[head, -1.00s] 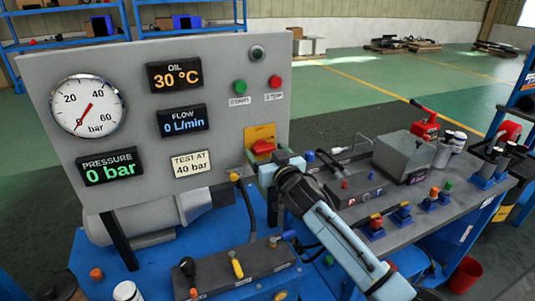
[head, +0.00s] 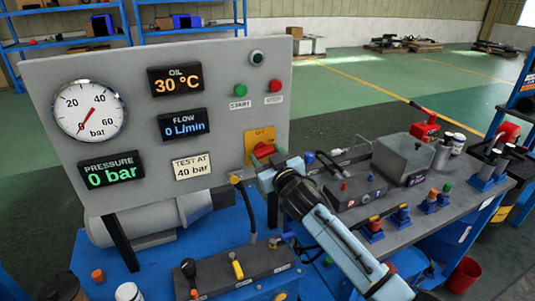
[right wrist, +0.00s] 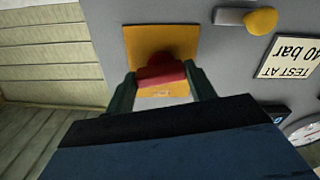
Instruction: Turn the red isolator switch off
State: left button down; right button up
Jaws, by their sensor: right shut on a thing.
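The red isolator switch (head: 264,150) sits on a yellow plate (head: 258,134) at the lower right of the grey panel. Its red handle looks tilted in the head view. My right gripper (head: 261,163) reaches the switch from the front right and is shut on its handle. In the right wrist view, the red handle (right wrist: 162,74) lies between the two dark fingers, in front of the yellow plate (right wrist: 178,40). The fingers hide part of the handle. My left gripper is not in view.
The grey panel (head: 225,100) carries a gauge, displays reading 0 bar and 0 L/min, and green and red buttons. A yellow lever (head: 237,268) stands on the dark block below. A grey box (head: 403,158) and several fittings crowd the bench at right.

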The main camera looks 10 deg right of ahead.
jog(key=n+p, duration=0.1)
jog(key=n, duration=0.2)
jog(key=shift+r+n, duration=0.1)
jog(key=shift+n, duration=0.2)
jog(key=n+p, duration=0.1)
jog(key=n, duration=0.2)
jog(key=shift+n, duration=0.3)
jog(key=n+p, duration=0.1)
jog(key=n, duration=0.3)
jog(key=shift+a+n, duration=0.1)
jog(key=shift+n, duration=0.2)
jog(key=shift+n+p, duration=0.5)
jog(key=shift+n, duration=1.3)
jog(key=o, duration=1)
